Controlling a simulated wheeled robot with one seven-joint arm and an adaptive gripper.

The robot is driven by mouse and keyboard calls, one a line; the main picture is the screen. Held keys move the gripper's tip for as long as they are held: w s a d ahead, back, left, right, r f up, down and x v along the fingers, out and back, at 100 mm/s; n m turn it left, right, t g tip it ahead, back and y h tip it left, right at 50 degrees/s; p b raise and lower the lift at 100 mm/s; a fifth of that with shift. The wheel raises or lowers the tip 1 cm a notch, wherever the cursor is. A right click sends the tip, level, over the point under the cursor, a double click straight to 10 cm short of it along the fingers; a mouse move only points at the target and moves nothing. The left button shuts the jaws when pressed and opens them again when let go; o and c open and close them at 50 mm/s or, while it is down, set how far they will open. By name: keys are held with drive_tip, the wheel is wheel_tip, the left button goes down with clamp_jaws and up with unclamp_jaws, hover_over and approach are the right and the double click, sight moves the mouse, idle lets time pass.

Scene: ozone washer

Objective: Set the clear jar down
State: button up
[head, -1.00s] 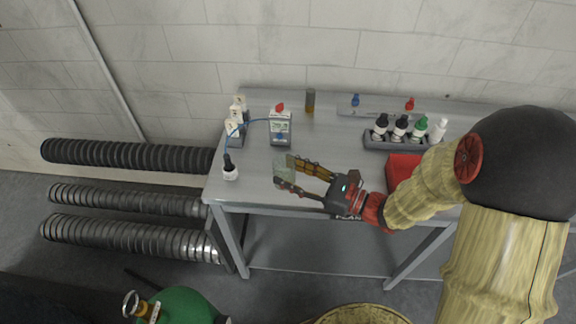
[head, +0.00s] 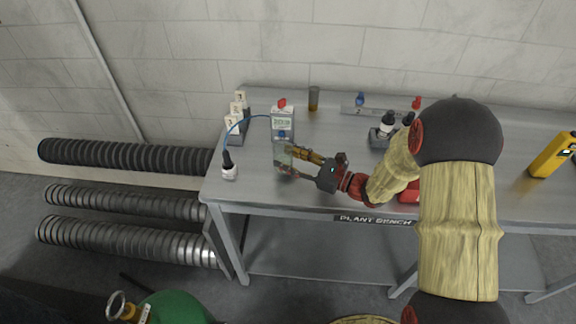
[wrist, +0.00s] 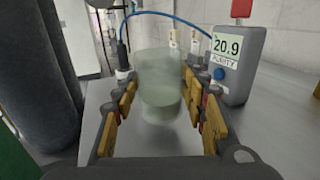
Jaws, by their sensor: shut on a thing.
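The clear jar (wrist: 160,85) is a pale, see-through greenish cylinder between my gripper's fingers in the wrist view. It stands upright there. In the head view the jar (head: 283,155) is at the tips of my gripper (head: 292,160), over the left part of the grey bench. My gripper (wrist: 160,112) is shut on the jar, with yellow-padded fingers on both sides. I cannot tell whether the jar's base touches the bench top.
The purity meter (head: 283,122), reading 20.9, stands close behind the jar. A blue cable runs from it to a white-and-black probe bottle (head: 229,168) at left. Numbered white blocks (head: 238,108) stand in a rack. The bench's left front (head: 240,190) is clear.

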drive_tip(key=shift+f+b, duration=0.3)
drive_tip(key=shift+f, duration=0.8)
drive_tip(key=shift+s, duration=0.1)
drive_tip(key=shift+f, duration=0.2)
drive_tip(key=o, duration=1.4)
